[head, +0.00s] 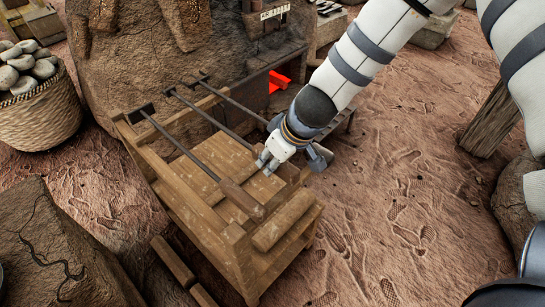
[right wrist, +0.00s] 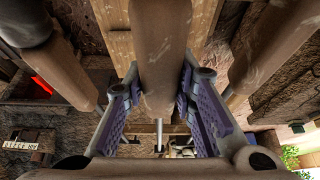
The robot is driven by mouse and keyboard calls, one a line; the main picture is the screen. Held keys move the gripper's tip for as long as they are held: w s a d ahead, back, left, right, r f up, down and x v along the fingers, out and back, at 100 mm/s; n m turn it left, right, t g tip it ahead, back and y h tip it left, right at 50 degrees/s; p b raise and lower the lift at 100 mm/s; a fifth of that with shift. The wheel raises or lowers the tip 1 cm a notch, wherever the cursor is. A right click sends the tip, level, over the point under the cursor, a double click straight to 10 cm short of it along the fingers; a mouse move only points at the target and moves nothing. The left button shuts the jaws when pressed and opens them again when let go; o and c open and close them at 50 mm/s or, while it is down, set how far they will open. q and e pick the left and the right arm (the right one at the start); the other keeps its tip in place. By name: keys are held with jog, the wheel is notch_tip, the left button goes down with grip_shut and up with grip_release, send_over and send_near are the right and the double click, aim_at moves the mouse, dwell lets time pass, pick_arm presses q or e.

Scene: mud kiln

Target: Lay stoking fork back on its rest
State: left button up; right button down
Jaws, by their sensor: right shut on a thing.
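The stoking fork (head: 210,120) shows as a long dark metal rod running from a small head at the back left toward my right gripper (head: 266,161). That gripper is shut on its wooden handle (right wrist: 160,50), which lies between the pads in the right wrist view. The fork is over the wooden rest (head: 170,172), roughly in line with the tools on either side. I cannot tell whether it touches the rest. The gripper hides part of the handle in the head view. My left gripper is not in view.
A flat-headed tool (head: 190,155) lies on the rest to the left; another rod (head: 232,101) is to the right. Their handles flank the held one closely. The kiln (head: 150,55) with its red glowing opening stands behind. A basket of stones (head: 40,110) is at left.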

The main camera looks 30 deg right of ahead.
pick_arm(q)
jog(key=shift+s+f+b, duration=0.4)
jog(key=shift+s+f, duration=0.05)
pick_arm(e)
jog(key=shift+f, duration=1.15)
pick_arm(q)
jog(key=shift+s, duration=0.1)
pick_arm(e)
jog(key=shift+d+f, duration=0.1)
jog(key=shift+f, duration=0.3)
jog(key=c, duration=1.2)
grip_release()
jog(key=shift+c, duration=0.2)
notch_tip(320, 180, up, 9)
jog(key=p, duration=0.4)
jog(key=shift+r, duration=0.15)
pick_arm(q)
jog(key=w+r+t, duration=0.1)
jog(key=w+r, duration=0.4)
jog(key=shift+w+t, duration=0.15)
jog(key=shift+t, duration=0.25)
pick_arm(e)
jog(key=shift+f, duration=0.2)
